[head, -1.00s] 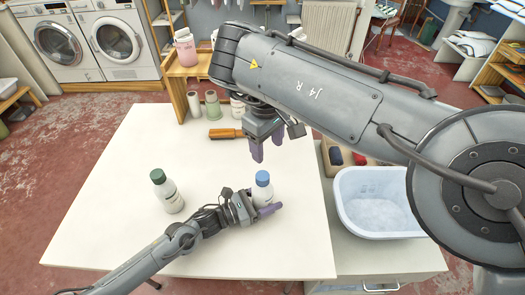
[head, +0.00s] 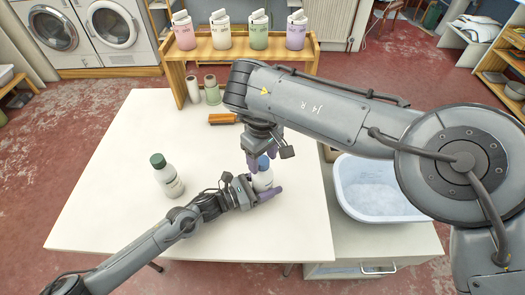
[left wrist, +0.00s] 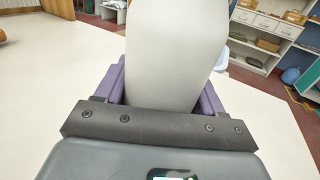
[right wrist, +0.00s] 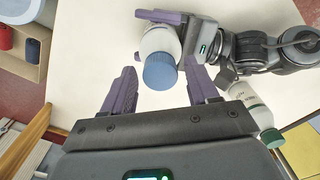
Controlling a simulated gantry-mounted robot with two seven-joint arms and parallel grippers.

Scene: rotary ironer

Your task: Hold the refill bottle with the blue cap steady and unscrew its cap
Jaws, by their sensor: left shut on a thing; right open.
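The white refill bottle with the blue cap stands on the white table; its body (head: 263,181) shows in the head view between the fingers of my left gripper (head: 262,190). My left gripper is shut on the bottle body, which fills the left wrist view (left wrist: 175,60). The blue cap (right wrist: 160,71) shows clearly in the right wrist view and is partly hidden in the head view. My right gripper (right wrist: 160,85) is open above the bottle, its fingers on either side of the cap. I see no clear contact between its fingers and the cap.
A bottle with a green cap (head: 168,178) stands on the table to the left. A pale basin (head: 375,190) is at the right.

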